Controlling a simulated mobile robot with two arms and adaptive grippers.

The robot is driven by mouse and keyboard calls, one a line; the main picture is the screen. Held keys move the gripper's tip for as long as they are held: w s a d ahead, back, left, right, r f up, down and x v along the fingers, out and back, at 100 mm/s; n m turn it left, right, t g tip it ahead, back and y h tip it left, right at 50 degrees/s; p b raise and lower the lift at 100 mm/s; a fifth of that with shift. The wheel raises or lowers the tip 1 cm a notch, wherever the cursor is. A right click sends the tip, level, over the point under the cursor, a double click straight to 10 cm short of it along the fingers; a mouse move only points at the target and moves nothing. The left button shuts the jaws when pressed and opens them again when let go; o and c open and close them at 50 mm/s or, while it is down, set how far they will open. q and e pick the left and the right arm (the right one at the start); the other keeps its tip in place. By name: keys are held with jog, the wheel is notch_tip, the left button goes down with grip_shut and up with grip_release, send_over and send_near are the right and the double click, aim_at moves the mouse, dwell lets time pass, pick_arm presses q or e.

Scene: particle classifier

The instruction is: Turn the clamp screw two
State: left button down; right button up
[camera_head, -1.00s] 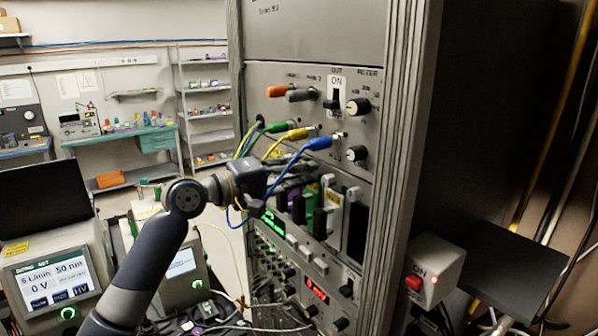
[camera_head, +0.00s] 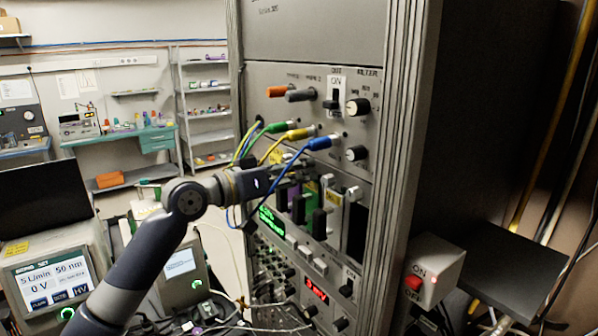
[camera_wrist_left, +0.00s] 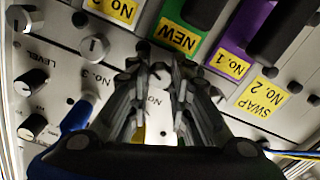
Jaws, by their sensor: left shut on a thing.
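My left gripper (camera_head: 283,174) reaches the rack's front panel from the left, just below the green, yellow and blue plugs. In the left wrist view its fingers (camera_wrist_left: 160,72) are closed on a small screw head in the row of clamp screws, mostly hidden by the fingertips. The lettering between the fingers starts "NO" and its number is covered. By its place beside the silver screw marked No. 3 (camera_wrist_left: 92,47), it looks like clamp screw two. Another silver screw (camera_wrist_left: 24,18) lies further left. My right gripper is not in view.
A red-button switch box (camera_head: 434,268) stands right.

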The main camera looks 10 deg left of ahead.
pick_arm(q)
jog(key=m, duration=0.6)
jog(key=shift+f, duration=0.15)
jog(key=m, duration=0.5)
jog(key=shift+m+t, duration=0.3)
jog(key=c, duration=1.4)
grip_release()
jog(key=v, duration=1.2)
